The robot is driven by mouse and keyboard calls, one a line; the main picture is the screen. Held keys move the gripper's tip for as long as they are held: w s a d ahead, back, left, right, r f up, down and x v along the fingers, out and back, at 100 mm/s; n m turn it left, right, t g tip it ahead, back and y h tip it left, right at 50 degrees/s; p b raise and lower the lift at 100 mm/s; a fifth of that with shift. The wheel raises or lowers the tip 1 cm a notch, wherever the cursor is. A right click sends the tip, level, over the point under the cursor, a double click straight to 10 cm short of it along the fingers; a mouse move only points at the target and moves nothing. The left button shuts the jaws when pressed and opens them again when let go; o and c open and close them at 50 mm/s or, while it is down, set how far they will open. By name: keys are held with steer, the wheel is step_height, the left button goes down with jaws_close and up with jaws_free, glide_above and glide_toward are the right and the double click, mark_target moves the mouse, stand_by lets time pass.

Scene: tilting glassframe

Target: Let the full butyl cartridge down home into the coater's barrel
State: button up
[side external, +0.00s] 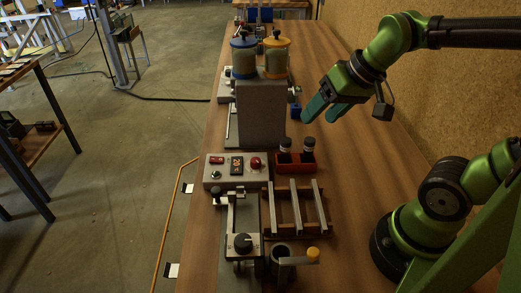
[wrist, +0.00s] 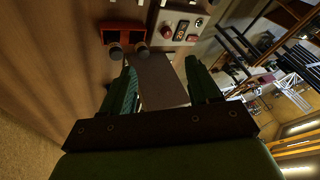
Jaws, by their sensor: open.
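Two dark-topped cartridges, the left one (side external: 285,144) and the right one (side external: 309,144), stand upright in a small orange-red rack (side external: 296,167). I cannot tell which is full. The rack (wrist: 98,36) also shows at the top left of the wrist view, with the two cartridge ends beside it. The coater (side external: 243,225) is at the near end of the bench. Its round barrel (side external: 281,251) appears open-mouthed, though its inside is too dark to read. My gripper (side external: 318,115) is open and empty, above the bench beyond the rack, touching neither cartridge.
A control box (side external: 236,170) with a red button stands left of the rack. A tray with metal bars (side external: 296,208) lies between rack and barrel. A lever with an orange knob (side external: 313,254) is beside the barrel. A grey block (side external: 261,113) carries two capped pots. Bench right of the rack is clear.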

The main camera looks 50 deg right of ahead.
mark_target(310, 139)
steer(key=w+d+f+n+g+h, duration=0.1)
steer(key=w+d+f+n+g, duration=0.1)
steer(key=w+d+n+g, duration=0.65)
steer(key=f+t, duration=0.1)
steer(key=f, duration=0.2)
steer(key=s+f+n, duration=0.1)
steer(key=f, duration=0.3)
steer(key=f+t, duration=0.1)
steer(key=f, duration=0.2)
steer(key=shift+s+a+f+n+t, duration=0.15)
steer(key=shift+s+n+t, duration=0.2)
steer(key=shift+w+d+f, duration=0.1)
steer(key=shift+w+f, duration=0.05)
steer(key=shift+f, duration=1.35)
steer(key=shift+w+d+f, duration=0.1)
steer(key=shift+f, duration=1.4)
steer(key=shift+c, duration=0.2)
